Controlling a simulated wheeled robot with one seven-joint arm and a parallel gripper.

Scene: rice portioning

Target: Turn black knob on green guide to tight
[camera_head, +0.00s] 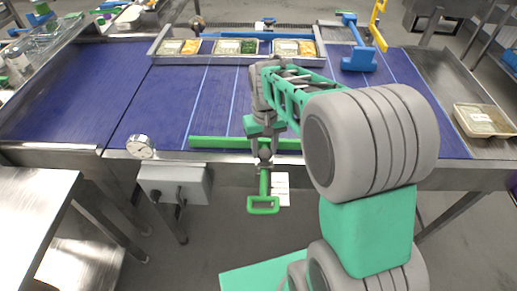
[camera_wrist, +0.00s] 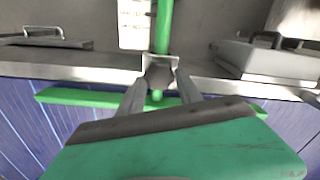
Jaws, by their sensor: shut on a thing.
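The green guide shows in the head view as a long bar (camera_head: 215,142) along the belt's near edge, with a stem and loop handle (camera_head: 263,210) hanging in front. In the wrist view its bar (camera_wrist: 70,97) runs crosswise and its stem (camera_wrist: 164,28) points up the picture. The dark knob (camera_head: 265,154) sits at the metal edge where stem and bar meet; it also shows in the wrist view (camera_wrist: 160,76). My gripper (camera_wrist: 160,80) is shut on the knob, one finger on each side. The fingers and gripper body hide part of it, and its tightness cannot be seen.
The blue belt (camera_head: 75,95) stretches behind the guide. A metal tray holder (camera_head: 165,60) with several food compartments stands at the back. A round gauge (camera_head: 140,146) and a grey control box (camera_head: 175,185) are left of the guide. A filled tray (camera_head: 484,120) is far right.

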